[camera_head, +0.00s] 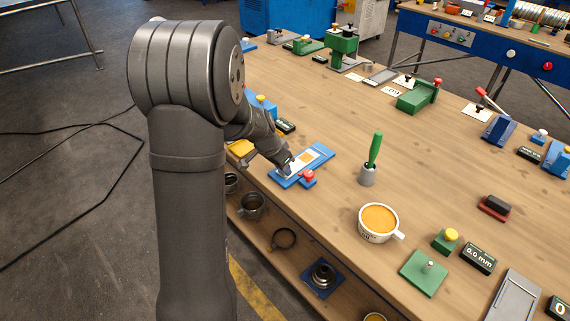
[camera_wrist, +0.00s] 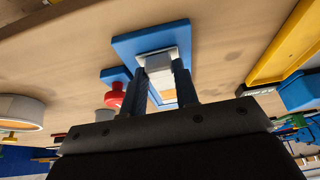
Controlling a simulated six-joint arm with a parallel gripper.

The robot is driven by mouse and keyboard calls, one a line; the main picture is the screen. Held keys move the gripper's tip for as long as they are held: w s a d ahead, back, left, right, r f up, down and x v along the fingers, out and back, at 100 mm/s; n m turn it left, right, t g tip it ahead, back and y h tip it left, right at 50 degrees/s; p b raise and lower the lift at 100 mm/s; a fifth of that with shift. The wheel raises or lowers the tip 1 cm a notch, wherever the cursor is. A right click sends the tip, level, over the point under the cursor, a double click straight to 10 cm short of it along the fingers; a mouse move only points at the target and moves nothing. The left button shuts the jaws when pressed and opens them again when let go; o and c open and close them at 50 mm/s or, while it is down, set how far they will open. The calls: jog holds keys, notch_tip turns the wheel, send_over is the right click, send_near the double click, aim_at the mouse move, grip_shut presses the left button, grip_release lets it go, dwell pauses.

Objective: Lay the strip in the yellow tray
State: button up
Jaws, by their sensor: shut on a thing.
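My gripper (camera_head: 287,167) is low over the blue fixture (camera_head: 319,153) near the table's left edge. In the wrist view its two fingers (camera_wrist: 161,76) are shut on the white strip (camera_wrist: 160,62). The strip is at the blue fixture (camera_wrist: 128,43), and the fingers hide part of it. I cannot tell whether it is lifted clear. An orange patch shows on the fixture's pale top in the head view. The yellow tray (camera_head: 241,148) is partly hidden behind my arm; its yellow rim shows at the right of the wrist view (camera_wrist: 277,56).
A red knob (camera_head: 308,175) stands at the fixture's near end, close to my gripper. A green-handled tool (camera_head: 374,150) stands upright to the right, and a white cup of orange stuff (camera_head: 379,221) is nearer. Bare wood lies between the fixture and the tool.

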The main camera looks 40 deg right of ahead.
jog(key=shift+a+r, duration=0.15)
jog(key=shift+a, duration=1.45)
notch_tip(320, 180, up, 7)
jog(key=shift+w, duration=0.1)
jog(key=w, duration=1.9)
jog(key=shift+w+d+f, duration=0.1)
jog(key=shift+d+f, duration=0.05)
jog(key=shift+f, duration=3.75)
